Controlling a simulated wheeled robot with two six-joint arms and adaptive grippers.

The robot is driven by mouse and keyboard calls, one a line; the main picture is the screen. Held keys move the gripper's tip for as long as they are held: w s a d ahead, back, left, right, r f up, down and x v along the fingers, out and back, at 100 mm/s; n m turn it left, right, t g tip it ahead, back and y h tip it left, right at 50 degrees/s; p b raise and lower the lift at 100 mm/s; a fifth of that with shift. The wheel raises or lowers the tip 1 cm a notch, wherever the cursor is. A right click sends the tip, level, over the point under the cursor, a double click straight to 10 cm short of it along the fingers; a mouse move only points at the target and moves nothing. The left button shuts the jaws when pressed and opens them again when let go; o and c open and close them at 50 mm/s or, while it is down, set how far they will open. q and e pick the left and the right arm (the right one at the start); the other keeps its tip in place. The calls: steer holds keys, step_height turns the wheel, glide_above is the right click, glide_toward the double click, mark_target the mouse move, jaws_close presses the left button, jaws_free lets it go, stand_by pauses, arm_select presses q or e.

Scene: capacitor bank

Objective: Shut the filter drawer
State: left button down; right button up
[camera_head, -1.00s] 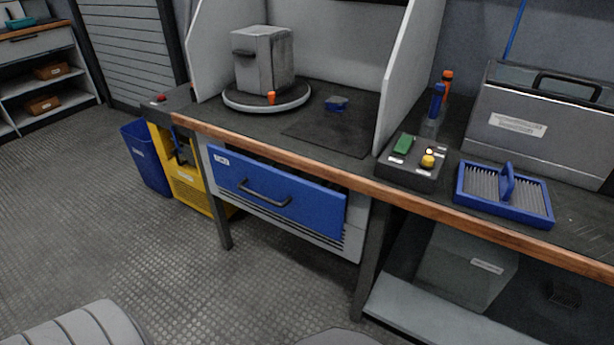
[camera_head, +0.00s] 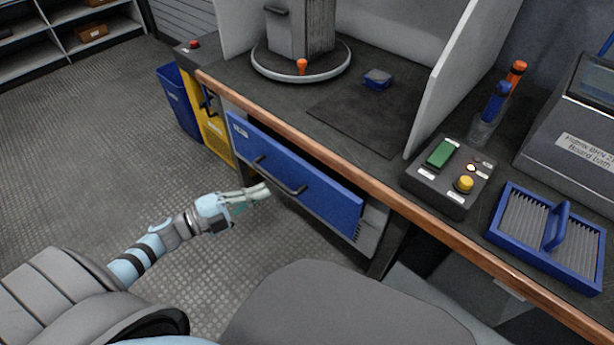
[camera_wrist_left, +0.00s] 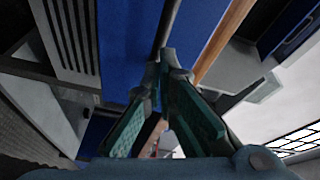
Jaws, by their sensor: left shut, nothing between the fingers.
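The filter drawer (camera_head: 325,197) has a blue front with a dark bar handle (camera_head: 285,182) and sits under the workbench. Its front stands out a little from the grey housing, with a dark gap behind its top edge at the right end. My left gripper (camera_head: 266,189) is just in front of the drawer front, near the handle, with its fingers together and empty. In the left wrist view the fingertips (camera_wrist_left: 165,58) point at the blue front beside the handle bar. I cannot tell whether they touch it. My right gripper is out of view.
The wood-edged workbench (camera_head: 440,225) overhangs the drawer. On it are a control box (camera_head: 440,190) with green and yellow buttons and a blue ribbed tray (camera_head: 585,262). A yellow cabinet (camera_head: 217,130) and blue bin (camera_head: 178,100) stand left. The floor in front is clear.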

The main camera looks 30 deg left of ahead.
arm_select(q)
steer(key=s+d+r+m+g+h, duration=0.2)
steer(key=s+r+m+g+h, duration=0.4)
steer(key=m, duration=0.3)
steer(key=shift+g, duration=0.3)
steer(key=w+d, duration=0.2)
steer(key=d, duration=0.1)
steer(key=w+d+b, duration=0.1)
steer(key=w+d, duration=0.2)
steer(key=w+d+f+b, duration=0.1)
steer(key=w+d, duration=0.2)
steer(key=shift+w+d, duration=0.2)
steer(key=shift+d, duration=0.05)
steer(key=shift+w+r, duration=0.15)
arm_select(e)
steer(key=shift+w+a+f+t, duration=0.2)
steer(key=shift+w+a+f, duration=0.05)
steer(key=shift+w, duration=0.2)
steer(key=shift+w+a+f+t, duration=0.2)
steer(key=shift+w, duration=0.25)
